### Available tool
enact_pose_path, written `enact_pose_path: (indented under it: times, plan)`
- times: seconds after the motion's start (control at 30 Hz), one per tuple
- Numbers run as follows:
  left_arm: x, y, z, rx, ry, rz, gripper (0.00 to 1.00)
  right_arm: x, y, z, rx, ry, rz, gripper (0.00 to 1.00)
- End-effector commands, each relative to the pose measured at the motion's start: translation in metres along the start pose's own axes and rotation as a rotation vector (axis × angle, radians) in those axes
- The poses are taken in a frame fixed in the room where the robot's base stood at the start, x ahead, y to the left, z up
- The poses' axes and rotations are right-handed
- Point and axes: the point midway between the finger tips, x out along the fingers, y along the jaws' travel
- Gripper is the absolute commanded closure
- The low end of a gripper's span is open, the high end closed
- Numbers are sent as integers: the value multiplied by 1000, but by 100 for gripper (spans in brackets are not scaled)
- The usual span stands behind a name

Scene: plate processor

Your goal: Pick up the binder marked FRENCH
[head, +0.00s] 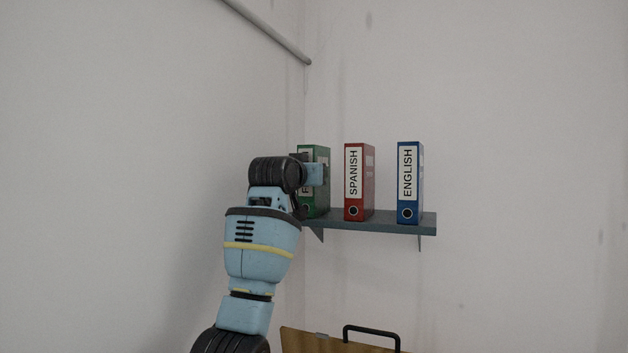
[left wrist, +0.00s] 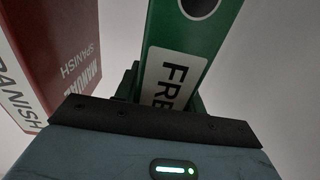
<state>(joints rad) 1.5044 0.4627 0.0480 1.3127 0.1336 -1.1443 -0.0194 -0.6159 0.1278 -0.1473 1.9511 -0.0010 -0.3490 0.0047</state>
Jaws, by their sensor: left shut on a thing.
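The green binder (head: 320,160) stands at the left end of the wall shelf, partly hidden behind my left arm in the head view. In the left wrist view the green binder (left wrist: 208,27) fills the upper middle, and its white label shows the letters "FRE". My left gripper (head: 316,174) is at this binder, shut on it. Its fingers show only in part in the wrist view, on either side of the binder. My right gripper is in neither view.
The red SPANISH binder (head: 367,183) stands just right of the green one, with the blue ENGLISH binder (head: 417,180) further right. They stand on a grey-blue shelf (head: 385,225). A wooden board with a black handle (head: 371,330) is below. A pipe (head: 268,31) runs along the upper wall.

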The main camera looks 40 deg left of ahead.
Motion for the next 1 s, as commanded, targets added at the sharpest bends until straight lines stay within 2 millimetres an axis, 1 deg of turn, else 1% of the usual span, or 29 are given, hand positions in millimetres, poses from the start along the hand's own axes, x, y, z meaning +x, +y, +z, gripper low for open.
enact_pose_path:
  times: [0.27, 0.47, 0.6, 0.8, 1.0]
  plan:
    - [0, 0, -9, -1, 3, 0, 93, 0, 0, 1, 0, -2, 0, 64]
    - [-1, 0, -31, -1, 4, 0, 93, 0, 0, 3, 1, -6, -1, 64]
    - [-2, 0, -53, -2, 5, 1, 93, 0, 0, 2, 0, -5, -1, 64]
    - [-1, 0, -79, -2, 4, 0, 93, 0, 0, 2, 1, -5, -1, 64]
    - [-1, 0, -95, -1, 3, 0, 93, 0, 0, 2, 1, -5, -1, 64]
